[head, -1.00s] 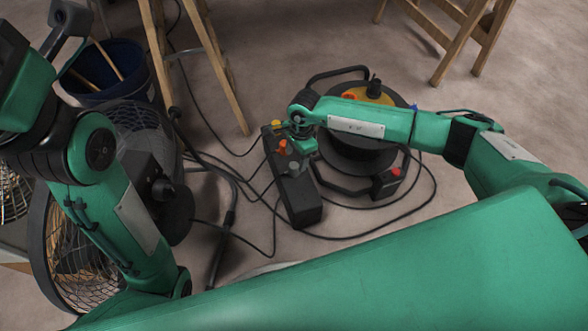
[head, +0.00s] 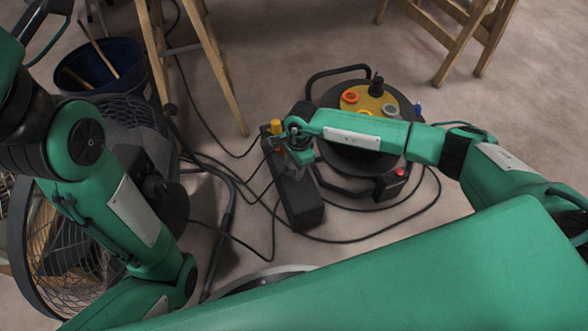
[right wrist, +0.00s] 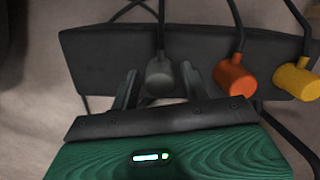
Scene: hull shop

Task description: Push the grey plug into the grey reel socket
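The grey plug (right wrist: 160,75) stands in the black power strip (right wrist: 95,62), its cord running up and away. The fingers of my right gripper (right wrist: 158,86) are on either side of the plug, with a gap visible on both sides. In the head view my right gripper (head: 300,148) is over the power strip (head: 303,205) and mostly hides the grey plug. The cable reel (head: 340,160) stands to the right, with the grey socket (head: 391,109) on its yellow face (head: 372,101) uncovered. My left arm shows at the left, but its gripper is out of view.
The orange plug (right wrist: 235,75) and yellow plug (right wrist: 297,80) stand in the strip beside the grey one. Black cables loop over the floor around the strip and reel. A fan (head: 75,250), a blue bucket (head: 105,72) and wooden trestle legs (head: 152,50) stand left.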

